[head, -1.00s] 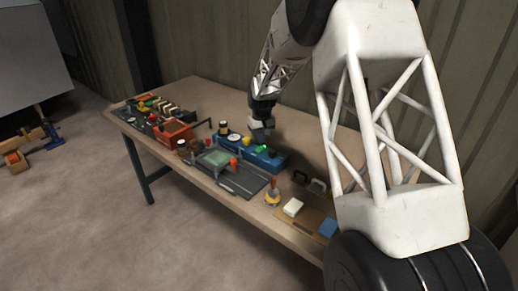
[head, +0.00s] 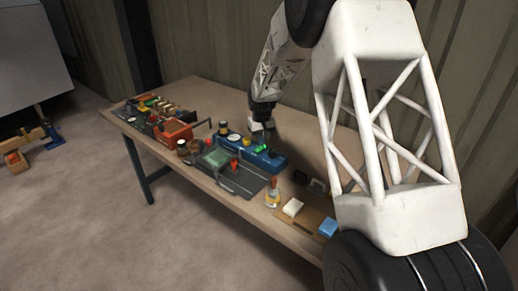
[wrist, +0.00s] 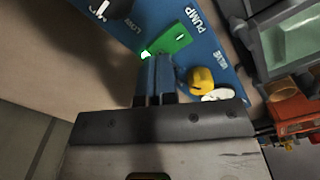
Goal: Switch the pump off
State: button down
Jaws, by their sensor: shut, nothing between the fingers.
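A blue panel (head: 238,144) lies on the workbench in the head view. In the wrist view the panel (wrist: 130,45) carries white labels, one reading PUMP. Beside that label is a green rocker switch (wrist: 172,39) with a white mark on its far half. Its near end by my fingers glows bright green. The green also shows in the head view (head: 261,149). My gripper (wrist: 157,62) is shut and empty, with its fingertips right at the near end of the green switch. I cannot tell whether they touch it. In the head view my gripper (head: 260,128) is over the panel.
A yellow knob (wrist: 201,79) and a white round part (wrist: 217,95) stand close beside my fingers. A dark tray with a green inset (head: 216,157) lies in front of the panel.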

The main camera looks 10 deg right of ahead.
aim_at(262, 148)
jog(key=shift+f, duration=0.95)
dwell(0.8)
jog(key=shift+r, duration=3.55)
jog(key=shift+s+d+r, duration=0.15)
jog(key=shift+s+r, duration=0.3)
jog(key=s+d+r+m, duration=0.1)
jog(key=s+d+r, duration=0.1)
jog(key=s+r, duration=0.5)
jog(key=s+d+r+t, duration=0.1)
jog(key=s+r, duration=0.2)
jog(key=s, duration=0.7)
jog(key=s+d+r+m, duration=0.1)
jog(key=s+d+r, duration=0.1)
jog(key=s+r, duration=0.5)
jog(key=s+d+f, duration=0.1)
jog(key=s, duration=1.4)
jog(key=s+d+f+m+t, duration=0.1)
jog(key=s+f, duration=0.1)
jog(key=s, duration=1.3)
jog(key=shift+s+d+t, duration=0.2)
jog(key=shift+d+t, duration=0.1)
jog(key=shift+d, duration=0.1)
